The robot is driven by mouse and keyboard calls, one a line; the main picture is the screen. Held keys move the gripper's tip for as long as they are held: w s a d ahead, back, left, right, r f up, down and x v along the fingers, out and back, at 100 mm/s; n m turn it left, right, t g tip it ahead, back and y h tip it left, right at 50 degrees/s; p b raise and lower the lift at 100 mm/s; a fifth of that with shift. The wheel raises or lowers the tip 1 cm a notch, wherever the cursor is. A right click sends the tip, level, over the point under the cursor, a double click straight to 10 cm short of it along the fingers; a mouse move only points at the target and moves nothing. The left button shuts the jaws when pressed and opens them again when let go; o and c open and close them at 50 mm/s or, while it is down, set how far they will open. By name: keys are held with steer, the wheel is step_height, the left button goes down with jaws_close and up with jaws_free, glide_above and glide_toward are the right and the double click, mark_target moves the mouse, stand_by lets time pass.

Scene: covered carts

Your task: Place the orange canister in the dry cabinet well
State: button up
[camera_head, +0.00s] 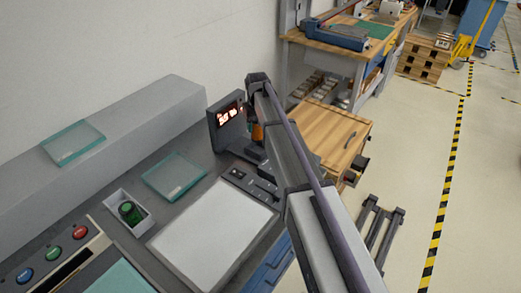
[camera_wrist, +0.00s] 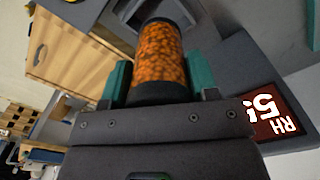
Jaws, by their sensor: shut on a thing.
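My gripper (camera_wrist: 158,80) is shut on the orange canister (camera_wrist: 160,55), with a teal finger on each side of it. The canister has dark ends and grainy orange contents. In the head view the orange canister (camera_head: 257,132) hangs below my wrist, just right of a dark unit with a lit red display (camera_head: 230,114). That display also shows in the wrist view (camera_wrist: 272,108), reading RH and a 5. A grey base lies under the canister; whether they touch I cannot tell. No open well shows clearly there. A green canister (camera_head: 130,211) stands in a white-walled well (camera_head: 113,202).
One glass plate (camera_head: 175,176) lies on the grey top, another (camera_head: 73,143) on the raised ledge behind. A white panel (camera_head: 215,233) lies in front. Red, green and blue buttons (camera_head: 52,254) are at lower left. A wooden cabinet (camera_head: 325,135) stands right of my arm.

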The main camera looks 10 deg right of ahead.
mark_target(258, 140)
step_height(258, 140, down, 8)
steer(key=b, duration=0.6)
steer(key=shift+f, duration=0.1)
steer(key=shift+r, duration=0.3)
steer(key=shift+c, duration=0.4)
steer(key=shift+f, duration=0.2)
steer(key=o, duration=1.1)
steer(key=shift+r, duration=0.15)
